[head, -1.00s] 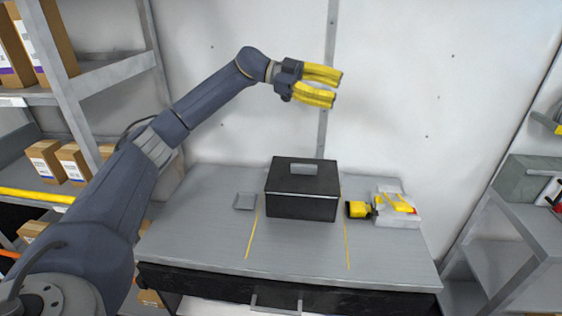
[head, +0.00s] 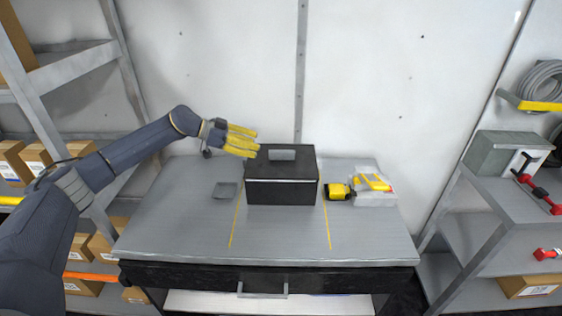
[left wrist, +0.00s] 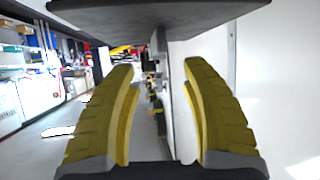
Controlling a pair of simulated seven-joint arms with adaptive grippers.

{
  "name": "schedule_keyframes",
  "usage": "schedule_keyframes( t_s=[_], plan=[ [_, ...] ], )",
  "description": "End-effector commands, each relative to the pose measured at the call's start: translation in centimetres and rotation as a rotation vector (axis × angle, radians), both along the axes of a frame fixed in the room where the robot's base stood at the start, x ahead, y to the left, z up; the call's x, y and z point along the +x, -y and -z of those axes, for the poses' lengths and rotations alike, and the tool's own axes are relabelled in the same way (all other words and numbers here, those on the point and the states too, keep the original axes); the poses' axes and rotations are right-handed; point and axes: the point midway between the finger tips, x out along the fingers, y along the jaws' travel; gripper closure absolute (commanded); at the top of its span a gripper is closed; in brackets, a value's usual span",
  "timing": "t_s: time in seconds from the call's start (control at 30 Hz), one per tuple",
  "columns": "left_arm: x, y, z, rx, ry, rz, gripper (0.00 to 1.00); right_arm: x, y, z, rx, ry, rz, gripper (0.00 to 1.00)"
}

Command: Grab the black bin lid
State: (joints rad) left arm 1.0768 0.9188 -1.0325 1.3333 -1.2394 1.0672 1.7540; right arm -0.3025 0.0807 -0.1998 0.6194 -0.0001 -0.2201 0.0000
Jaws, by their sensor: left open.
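The black bin (head: 281,192) stands upright on the grey workbench, with its black lid (head: 258,166) on top. A grey handle (head: 282,155) sits on the lid. My left gripper (head: 257,146) is open, with yellow fingers pointing right. Its tips appear close to the lid's left rear edge; whether they touch it I cannot tell. In the left wrist view the two yellow fingers (left wrist: 160,82) are spread with nothing held between them. A dark flat shape crosses the top of that view; I cannot tell what it is. My right gripper is not in view.
The workbench (head: 200,230) has free room in front of the bin. A small grey tray (head: 225,190) lies left of the bin. A yellow item (head: 338,191) and a white and yellow box (head: 374,190) sit right of it. The wall stands behind; shelves flank both sides.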

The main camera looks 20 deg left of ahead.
Motion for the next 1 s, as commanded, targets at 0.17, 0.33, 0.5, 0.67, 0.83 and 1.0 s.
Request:
schedule_keyframes(
  t_s=[0.17,0.33,0.5,0.67,0.83,1.0],
  plan=[
    [1.2,2.5,1.3,0.000,-0.001,0.002,0.53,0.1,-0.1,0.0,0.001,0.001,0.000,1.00],
    [1.9,3.9,2.1,0.000,0.000,0.001,0.53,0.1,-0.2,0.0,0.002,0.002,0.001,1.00],
    [2.2,4.4,2.4,0.000,0.000,0.000,0.53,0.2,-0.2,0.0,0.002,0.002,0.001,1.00],
    [2.3,4.8,2.5,0.000,0.001,0.000,0.53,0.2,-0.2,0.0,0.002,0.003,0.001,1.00],
    [2.8,6.2,2.9,-0.001,-0.001,0.003,0.53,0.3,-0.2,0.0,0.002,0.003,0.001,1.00],
    [3.7,8.0,3.7,0.000,0.000,0.001,0.53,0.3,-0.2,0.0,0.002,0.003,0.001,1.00]
  ],
)
